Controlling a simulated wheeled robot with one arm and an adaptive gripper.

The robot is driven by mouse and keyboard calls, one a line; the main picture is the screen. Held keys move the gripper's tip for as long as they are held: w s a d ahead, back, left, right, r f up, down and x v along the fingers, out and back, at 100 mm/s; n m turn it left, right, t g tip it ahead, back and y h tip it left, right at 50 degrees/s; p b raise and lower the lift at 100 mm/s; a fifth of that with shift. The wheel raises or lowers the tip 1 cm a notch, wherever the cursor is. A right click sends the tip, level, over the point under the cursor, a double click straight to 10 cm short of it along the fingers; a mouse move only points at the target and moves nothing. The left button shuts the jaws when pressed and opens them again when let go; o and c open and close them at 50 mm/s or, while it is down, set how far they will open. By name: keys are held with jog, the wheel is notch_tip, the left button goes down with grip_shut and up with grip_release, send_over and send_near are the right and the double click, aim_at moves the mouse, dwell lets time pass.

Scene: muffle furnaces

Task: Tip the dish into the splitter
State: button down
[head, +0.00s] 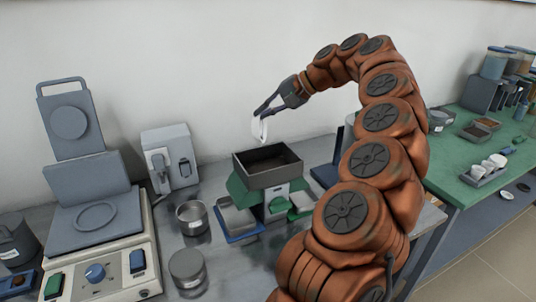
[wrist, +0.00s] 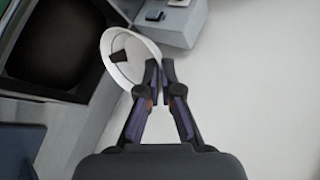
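My gripper (head: 268,106) is shut on the rim of a white dish (head: 259,128), which hangs tilted, nearly on edge, above the splitter (head: 268,178). The splitter is a green and grey box with an open dark hopper on top. In the wrist view the dish (wrist: 133,55) sits at the fingertips (wrist: 159,72), with a small dark patch inside it. The dark hopper (wrist: 58,45) shows to the left of the dish there. Whether material is falling from the dish cannot be told.
Pans (head: 238,222) with blue and green edges sit at the splitter's sides. Metal cups (head: 191,217) stand to its left, by a balance-like device (head: 95,215). A grey instrument (head: 170,158) stands behind. A green bench (head: 465,150) with jars is at the right.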

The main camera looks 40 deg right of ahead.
jog(key=shift+w+d, duration=0.3)
jog(key=shift+d, duration=0.05)
jog(key=shift+s+a+f+b, duration=0.1)
jog(key=shift+s+a+b, duration=0.4)
jog(key=shift+a+b, duration=0.15)
jog(key=shift+s+a, duration=0.25)
jog(key=shift+a, duration=0.05)
jog(key=shift+w+d+r+p, duration=0.25)
jog(key=shift+w+d+p, duration=0.55)
jog(key=shift+d, duration=0.1)
jog(key=shift+s+a+f+b, duration=0.25)
jog(key=shift+s+a+b, duration=0.15)
jog(key=shift+b, duration=0.25)
jog(key=shift+s+a+r+b, duration=0.15)
jog(key=shift+s+a+b, duration=0.25)
jog(key=shift+a, duration=0.1)
